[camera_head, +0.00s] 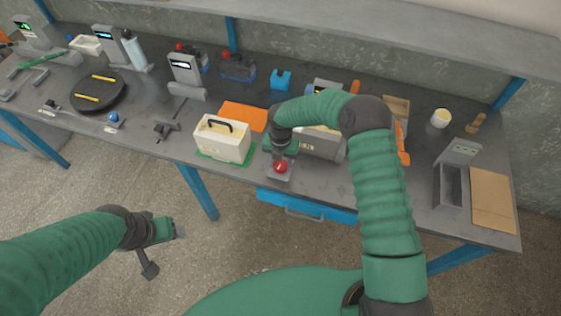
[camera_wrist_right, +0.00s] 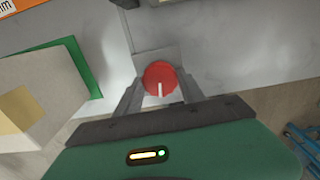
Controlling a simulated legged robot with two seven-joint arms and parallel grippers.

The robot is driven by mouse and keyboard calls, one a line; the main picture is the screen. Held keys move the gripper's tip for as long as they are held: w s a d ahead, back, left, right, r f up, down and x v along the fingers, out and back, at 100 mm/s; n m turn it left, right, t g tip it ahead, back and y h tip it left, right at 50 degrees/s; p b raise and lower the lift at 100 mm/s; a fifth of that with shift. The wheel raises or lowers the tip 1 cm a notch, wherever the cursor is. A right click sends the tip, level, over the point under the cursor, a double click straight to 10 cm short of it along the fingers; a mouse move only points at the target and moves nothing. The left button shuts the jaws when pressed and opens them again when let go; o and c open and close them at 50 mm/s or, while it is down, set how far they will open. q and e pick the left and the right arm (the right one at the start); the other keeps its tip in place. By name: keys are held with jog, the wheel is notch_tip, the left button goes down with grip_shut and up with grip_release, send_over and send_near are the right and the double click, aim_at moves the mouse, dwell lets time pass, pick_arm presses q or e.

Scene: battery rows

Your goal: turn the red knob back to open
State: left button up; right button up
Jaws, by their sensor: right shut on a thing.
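The red knob (camera_head: 280,167) sits on a small grey plate at the front edge of the bench. In the right wrist view the red knob (camera_wrist_right: 160,78) is round, with a white mark pointing down toward my palm. My right gripper (camera_wrist_right: 160,92) has a finger on each side of the knob and is shut on it; in the head view the gripper (camera_head: 280,158) reaches down to it from above. My left gripper (camera_head: 165,245) hangs over the floor in front of the bench, away from everything; its finger gap is unclear.
A cream box with a dark handle (camera_head: 222,140) stands on a green mat just left of the knob. A blue drawer (camera_head: 300,207) is under the bench edge. An orange pad (camera_head: 243,116) lies farther back.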

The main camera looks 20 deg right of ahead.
aim_at(280, 163)
jog(key=shift+w+d+r+n, duration=0.1)
jog(key=shift+w+r+n, duration=0.2)
jog(key=shift+n, duration=0.5)
jog(key=o, duration=1.4)
jog(key=shift+f, duration=0.15)
jog(key=shift+c, duration=0.2)
jog(key=shift+s+f, duration=0.1)
notch_tip(280, 163, up, 17)
jog(key=b, duration=0.1)
